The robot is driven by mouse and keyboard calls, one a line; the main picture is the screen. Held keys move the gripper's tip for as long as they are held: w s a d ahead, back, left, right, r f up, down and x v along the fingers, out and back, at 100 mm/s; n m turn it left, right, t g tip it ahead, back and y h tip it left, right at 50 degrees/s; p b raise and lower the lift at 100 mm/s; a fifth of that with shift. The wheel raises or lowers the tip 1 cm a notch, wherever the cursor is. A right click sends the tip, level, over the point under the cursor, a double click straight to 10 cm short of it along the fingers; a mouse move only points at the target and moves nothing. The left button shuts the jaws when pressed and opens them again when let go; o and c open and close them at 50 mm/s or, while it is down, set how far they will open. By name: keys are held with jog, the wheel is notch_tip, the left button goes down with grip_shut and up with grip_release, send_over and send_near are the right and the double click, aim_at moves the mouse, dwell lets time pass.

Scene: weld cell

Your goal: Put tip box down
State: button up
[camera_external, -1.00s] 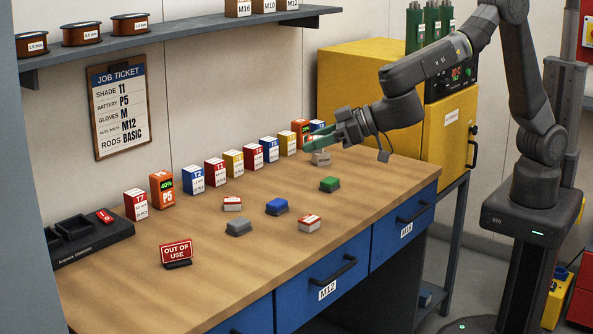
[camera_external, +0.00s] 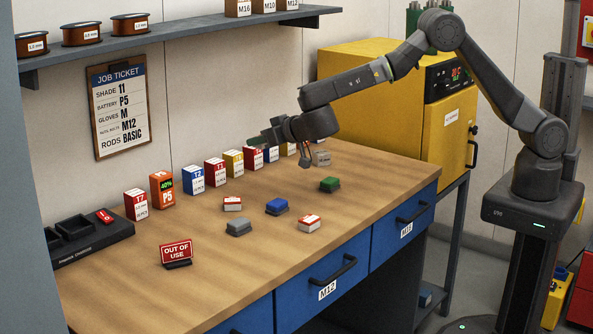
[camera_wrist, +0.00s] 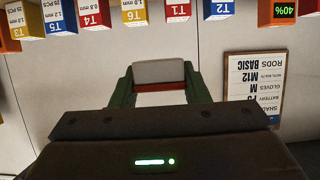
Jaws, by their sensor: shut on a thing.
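My gripper (camera_external: 268,137) is above the back of the bench, in front of the row of boxes. In the wrist view its green fingers (camera_wrist: 158,75) are shut on a small box (camera_wrist: 158,72) with a pale grey-white face and a dark red strip. No label on it is readable. In the external view the held box is hidden by my gripper.
An orange P5 battery (camera_external: 162,190) stands between T7 and T2. The front bench strip is clear.

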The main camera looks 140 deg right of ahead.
notch_tip(320, 180, down, 11)
jog(key=shift+r+p, duration=0.1)
jog(key=shift+p, duration=0.5)
jog(key=shift+f, duration=0.5)
